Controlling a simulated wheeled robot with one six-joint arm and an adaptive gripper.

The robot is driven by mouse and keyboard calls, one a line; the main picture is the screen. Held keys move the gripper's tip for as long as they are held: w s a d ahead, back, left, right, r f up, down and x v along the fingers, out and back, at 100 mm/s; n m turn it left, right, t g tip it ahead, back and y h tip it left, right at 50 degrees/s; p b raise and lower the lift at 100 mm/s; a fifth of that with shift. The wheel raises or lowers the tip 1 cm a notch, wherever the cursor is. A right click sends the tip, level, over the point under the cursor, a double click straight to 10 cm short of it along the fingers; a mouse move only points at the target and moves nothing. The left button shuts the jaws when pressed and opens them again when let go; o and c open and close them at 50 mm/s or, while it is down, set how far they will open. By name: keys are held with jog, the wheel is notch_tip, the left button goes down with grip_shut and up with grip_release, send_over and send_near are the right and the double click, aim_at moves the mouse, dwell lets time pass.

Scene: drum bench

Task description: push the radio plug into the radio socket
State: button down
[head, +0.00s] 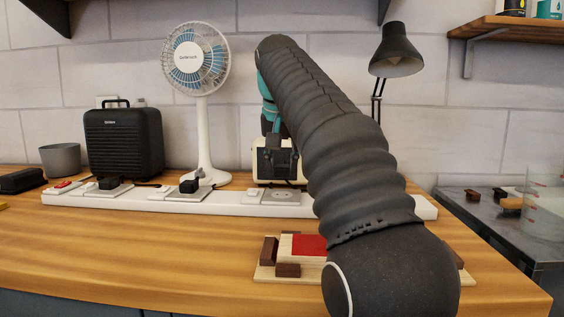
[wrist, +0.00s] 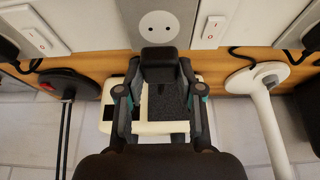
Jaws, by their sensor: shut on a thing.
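My gripper (wrist: 158,68) is shut on the black radio plug (wrist: 158,58), which sits between the two fingertips in the wrist view. The radio socket (wrist: 158,27), a pale round face with two holes, lies just above the plug in that picture and is uncovered. The plug appears apart from it; its height over the strip is unclear. In the head view my gripper (head: 279,150) hangs in front of the cream radio (head: 259,172), behind the open socket (head: 284,197). The plug cannot be made out there. The radio also shows beneath the fingers in the wrist view (wrist: 148,127).
The white power strip (head: 232,206) spans the bench, with switches and black plugs (head: 189,186) left of the open socket. A fan (head: 204,120), a black boxy appliance (head: 124,143) and a lamp (head: 396,55) stand behind. A wooden block board (head: 288,271) lies in front.

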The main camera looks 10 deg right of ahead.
aim_at(282, 177)
jog(key=shift+f+b, duration=0.9)
jog(key=shift+f, duration=0.6)
jog(key=shift+p, duration=0.4)
dwell(0.8)
jog(key=shift+f+b, duration=0.35)
jog(key=shift+f, duration=0.35)
dwell(1.0)
jog(key=c, duration=0.7)
grip_release()
jog(key=shift+o, duration=0.2)
jog(key=shift+r, duration=0.15)
jog(key=shift+v, duration=3.65)
